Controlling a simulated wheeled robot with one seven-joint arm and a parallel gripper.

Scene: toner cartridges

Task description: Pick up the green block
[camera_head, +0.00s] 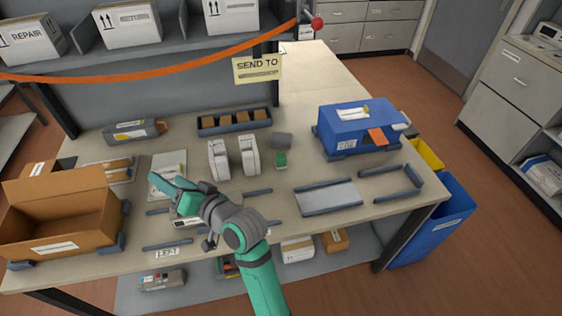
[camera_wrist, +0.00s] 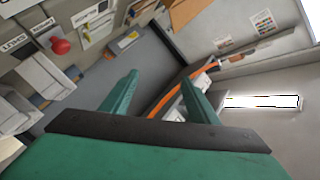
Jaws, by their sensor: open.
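The small green block (camera_head: 281,160) sits on the table in the head view, right of two white upright items (camera_head: 233,158) and in front of a small grey piece (camera_head: 281,141). My gripper (camera_head: 160,181) is over the left-middle of the table, well left of the block. In the wrist view my gripper's two green fingers (camera_wrist: 158,98) are spread apart with nothing between them. I cannot make out the green block in the wrist view.
An open cardboard box (camera_head: 60,219) stands at the left. A blue container (camera_head: 358,128) stands at the right rear. A compartment tray (camera_head: 234,130) lies behind the white items. An orange strap (camera_head: 150,66) hangs across the shelf. Low grey rails surround a flat plate (camera_head: 329,196).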

